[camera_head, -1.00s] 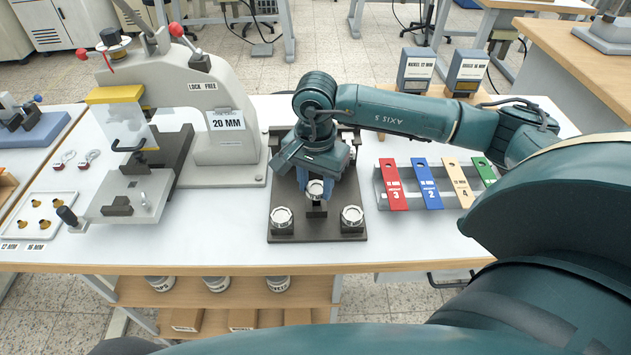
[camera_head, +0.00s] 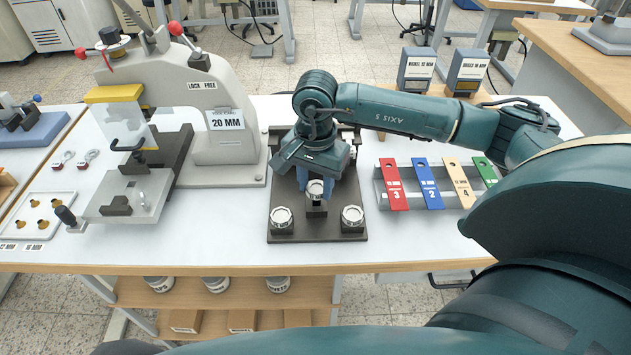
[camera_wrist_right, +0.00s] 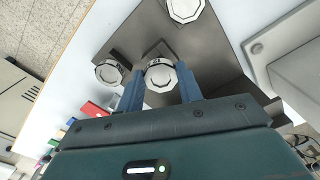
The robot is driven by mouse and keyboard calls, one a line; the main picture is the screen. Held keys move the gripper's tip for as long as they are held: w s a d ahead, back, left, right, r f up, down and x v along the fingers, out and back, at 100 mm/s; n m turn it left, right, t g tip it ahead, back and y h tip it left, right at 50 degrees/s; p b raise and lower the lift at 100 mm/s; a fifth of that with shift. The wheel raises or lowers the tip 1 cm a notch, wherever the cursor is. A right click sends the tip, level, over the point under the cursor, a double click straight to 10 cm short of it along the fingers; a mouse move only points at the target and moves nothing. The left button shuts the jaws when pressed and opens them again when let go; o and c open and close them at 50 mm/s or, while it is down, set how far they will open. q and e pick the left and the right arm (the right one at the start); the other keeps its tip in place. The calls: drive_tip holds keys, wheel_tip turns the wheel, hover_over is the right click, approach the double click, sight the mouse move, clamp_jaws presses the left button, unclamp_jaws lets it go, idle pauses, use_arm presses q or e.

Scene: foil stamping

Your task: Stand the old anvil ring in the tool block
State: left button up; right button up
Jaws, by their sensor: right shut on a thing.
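A silver, faceted ring (camera_head: 316,187), which I take to be the anvil ring, stands at the middle front seat of the dark tool block (camera_head: 318,232). My right gripper (camera_head: 317,184) reaches down over it. In the right wrist view its two blue fingers (camera_wrist_right: 160,90) are shut on the ring (camera_wrist_right: 160,76), one at each side. A dark post shows just below the ring; whether the ring is fully seated is hard to tell. Two similar silver rings, one left (camera_head: 281,216) and one right (camera_head: 352,216), sit in the block's front corners. My left gripper is out of view.
A grey press (camera_head: 225,135) marked 20 MM stands left of the block. A grey rack (camera_head: 415,201) with coloured, numbered tags is to the right. Two labelled boxes stand at the back right. My right arm covers the block's rear part. The table's front strip is clear.

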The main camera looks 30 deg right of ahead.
sight(316, 190)
use_arm(q)
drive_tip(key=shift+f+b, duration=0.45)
drive_tip(key=shift+b, duration=0.05)
idle(0.8)
